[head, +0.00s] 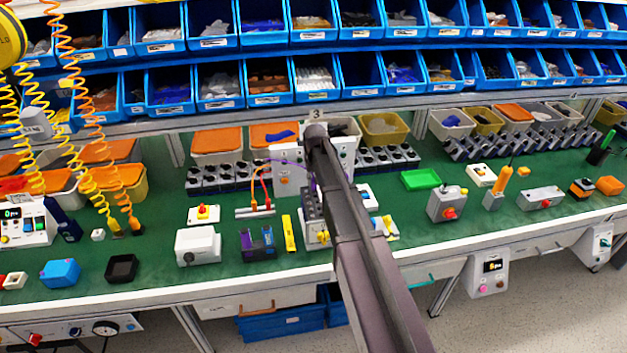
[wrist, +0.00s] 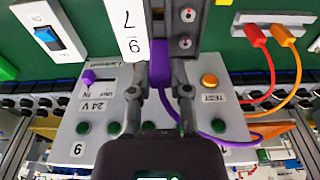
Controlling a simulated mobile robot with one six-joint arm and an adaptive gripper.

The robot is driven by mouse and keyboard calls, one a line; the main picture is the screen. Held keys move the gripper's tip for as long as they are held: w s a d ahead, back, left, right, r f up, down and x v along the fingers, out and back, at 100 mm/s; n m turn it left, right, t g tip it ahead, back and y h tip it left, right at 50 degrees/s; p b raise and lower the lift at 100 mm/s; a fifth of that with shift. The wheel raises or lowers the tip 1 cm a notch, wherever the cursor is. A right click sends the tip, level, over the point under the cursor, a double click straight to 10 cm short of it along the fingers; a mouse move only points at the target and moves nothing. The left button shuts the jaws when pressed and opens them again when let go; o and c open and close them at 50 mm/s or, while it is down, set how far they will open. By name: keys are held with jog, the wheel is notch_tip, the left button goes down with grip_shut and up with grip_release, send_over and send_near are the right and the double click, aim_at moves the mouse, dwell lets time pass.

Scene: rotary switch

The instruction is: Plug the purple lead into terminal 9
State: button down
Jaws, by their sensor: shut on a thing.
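In the wrist view my gripper (wrist: 161,90) is shut on the purple plug (wrist: 159,65) at the end of the purple lead (wrist: 235,141). The plug is beside a dark grey terminal block (wrist: 186,28) with screw holes; I cannot tell whether its tip is in a hole. A white label card (wrist: 125,35) with large upside-down numbers stands along the block. A second purple plug (wrist: 88,79) sits at the 24 V socket of a grey panel (wrist: 118,100). In the head view the terminal block (head: 311,207) shows beside my arm, which hides the gripper.
Red (wrist: 255,38) and orange (wrist: 287,38) leads stand in a strip nearby. A white switch (wrist: 46,37) is at the left. In the head view a white box (head: 198,246) and yellow piece (head: 289,233) stand left of the block.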

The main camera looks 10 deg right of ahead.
jog(key=shift+f, duration=0.15)
jog(key=c, duration=0.5)
grip_release()
jog(key=shift+r, duration=0.2)
